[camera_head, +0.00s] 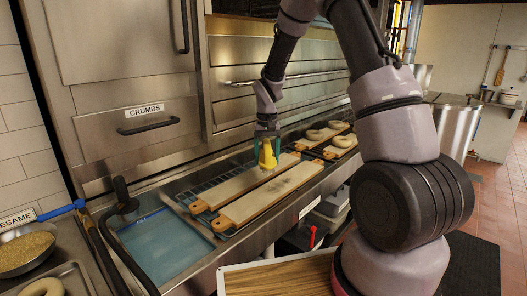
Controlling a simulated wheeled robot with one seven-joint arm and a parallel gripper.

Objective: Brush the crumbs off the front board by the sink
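The front board by the sink (247,207) is a long pale board with an orange-brown handle end. Dark crumbs (287,184) are scattered over its middle and far part. My gripper (266,143) has teal fingers shut on a yellow brush (267,158), held upright over the boards. The brush's lower end is near the gap between the two boards; I cannot tell whether it touches either. The sink (165,246) holds blue water at the boards' near left end.
A second board (222,189) lies just behind the front one on a wire rack. Boards with bagels (343,141) lie farther right. A drawer labelled CRUMBS (150,127) is in the left cabinet. A black tap (122,195) rises by the sink. A sesame pan (25,252) stands at left.

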